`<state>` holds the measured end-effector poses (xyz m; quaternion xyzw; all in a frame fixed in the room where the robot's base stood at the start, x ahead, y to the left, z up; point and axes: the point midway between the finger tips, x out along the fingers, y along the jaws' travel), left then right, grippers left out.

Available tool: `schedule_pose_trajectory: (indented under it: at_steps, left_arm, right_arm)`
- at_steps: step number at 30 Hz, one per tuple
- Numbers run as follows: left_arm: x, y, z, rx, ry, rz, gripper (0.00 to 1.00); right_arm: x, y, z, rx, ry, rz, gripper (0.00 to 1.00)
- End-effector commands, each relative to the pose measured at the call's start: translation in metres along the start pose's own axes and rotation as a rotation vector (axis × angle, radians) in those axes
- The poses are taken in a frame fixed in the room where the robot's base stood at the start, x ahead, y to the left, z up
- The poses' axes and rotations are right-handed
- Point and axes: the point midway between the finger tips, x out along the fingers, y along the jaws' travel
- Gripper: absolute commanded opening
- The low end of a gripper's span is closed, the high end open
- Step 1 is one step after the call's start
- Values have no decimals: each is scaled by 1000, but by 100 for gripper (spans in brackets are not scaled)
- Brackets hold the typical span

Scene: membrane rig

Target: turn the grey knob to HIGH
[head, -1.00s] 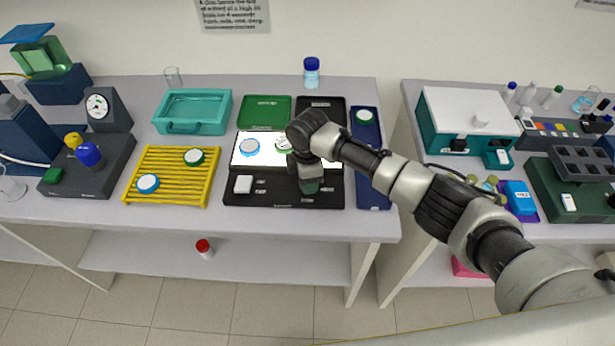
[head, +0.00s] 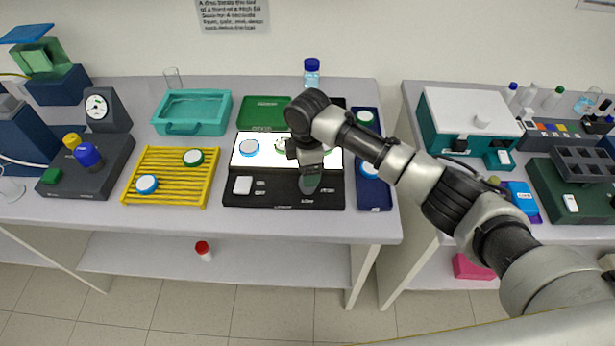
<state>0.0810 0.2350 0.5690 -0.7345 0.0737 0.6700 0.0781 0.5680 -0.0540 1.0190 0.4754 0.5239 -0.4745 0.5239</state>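The grey knob (head: 309,184) is on the front panel of a black box with a lit white top (head: 267,158). Small white labels sit around the knob, too small to read. My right gripper (head: 310,170) points down at the knob, just behind and above it. The fingers are dark and small, so I cannot tell whether they are open or touch the knob. The front part of the knob shows; its back part is hidden by the gripper. My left gripper is not in view.
Dishes lie on the lit top, including a blue-rimmed one (head: 249,147). A yellow rack (head: 171,190) with two dishes stands to the left. A blue tray (head: 374,197) with two dishes is close on the right, under my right arm. A green tray (head: 264,112) lies behind.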

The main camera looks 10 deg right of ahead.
Motion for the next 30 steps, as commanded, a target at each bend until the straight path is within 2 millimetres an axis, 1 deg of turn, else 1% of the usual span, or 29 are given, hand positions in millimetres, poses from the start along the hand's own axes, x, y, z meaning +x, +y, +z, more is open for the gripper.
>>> schedule_pose_trajectory:
  at_steps: [1, 3, 6, 9, 12, 16, 26, 28, 30]
  left_arm:
    - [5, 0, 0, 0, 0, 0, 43]
    - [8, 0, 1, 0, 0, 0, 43]
    - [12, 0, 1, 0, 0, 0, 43]
    - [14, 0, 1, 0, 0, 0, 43]
    - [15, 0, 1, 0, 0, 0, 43]
    - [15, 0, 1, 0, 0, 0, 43]
    - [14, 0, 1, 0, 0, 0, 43]
    - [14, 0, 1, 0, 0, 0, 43]
    - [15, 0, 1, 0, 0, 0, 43]
  right_arm:
    - [-9, 0, 0, -1, 0, 5, 71]
    - [-24, 1, 0, 0, 1, 4, 71]
    - [-41, 1, 0, -1, 1, 4, 71]
    - [-53, 0, 0, 0, 0, 3, 71]
    - [-60, 0, 0, 1, 0, 1, 71]
    - [-63, 0, 0, 1, 0, 0, 71]
    - [-63, 0, 0, 0, 0, 0, 71]
    - [-62, -1, 0, 1, 1, 0, 71]
    - [-57, -4, -3, 4, 10, -1, 71]
